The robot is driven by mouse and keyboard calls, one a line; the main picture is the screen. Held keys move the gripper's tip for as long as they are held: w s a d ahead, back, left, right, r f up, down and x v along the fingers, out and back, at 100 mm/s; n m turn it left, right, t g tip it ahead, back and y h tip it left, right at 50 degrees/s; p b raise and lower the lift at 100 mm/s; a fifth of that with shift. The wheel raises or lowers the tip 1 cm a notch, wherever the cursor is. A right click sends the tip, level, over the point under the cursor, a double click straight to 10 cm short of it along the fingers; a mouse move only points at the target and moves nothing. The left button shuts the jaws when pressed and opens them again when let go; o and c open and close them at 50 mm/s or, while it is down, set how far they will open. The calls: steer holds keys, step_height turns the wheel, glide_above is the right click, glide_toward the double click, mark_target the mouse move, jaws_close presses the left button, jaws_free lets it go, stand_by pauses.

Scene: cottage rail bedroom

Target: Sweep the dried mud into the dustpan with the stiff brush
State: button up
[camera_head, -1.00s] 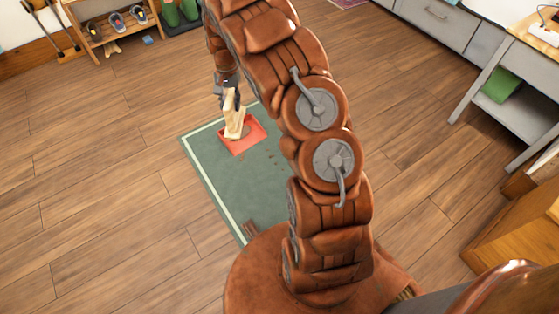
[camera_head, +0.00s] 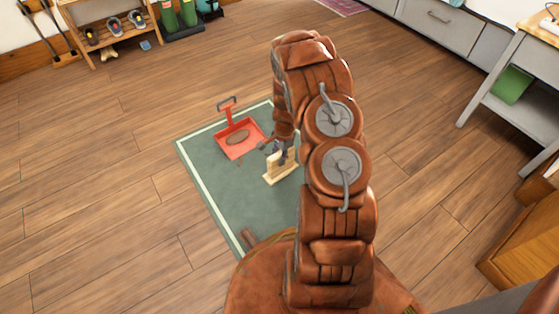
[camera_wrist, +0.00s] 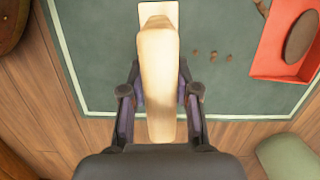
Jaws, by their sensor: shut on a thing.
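The stiff brush (camera_head: 281,168) is pale and wooden, and my gripper (camera_head: 282,150) is shut on it. In the wrist view the brush (camera_wrist: 157,65) sits between both fingers; its bristles are hidden. It is low over or on the green mat (camera_head: 230,190); contact cannot be told. The red dustpan (camera_head: 258,133) lies left of the brush at the mat's far edge, its handle pointing away. A brown oval piece of dried mud (camera_head: 238,138) lies in the pan. A few small mud crumbs (camera_wrist: 212,55) lie on the mat between brush and pan.
A brown thing (camera_head: 249,238) lies by the mat's near edge, partly hidden by my base. Wooden floor left of the mat is clear. A shoe rack (camera_head: 105,28) stands at the back left and a grey table (camera_head: 480,88) at the right.

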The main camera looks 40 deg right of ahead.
mark_target(279, 168)
steer(key=shift+f+b, duration=1.65)
steer(key=shift+f, duration=1.95)
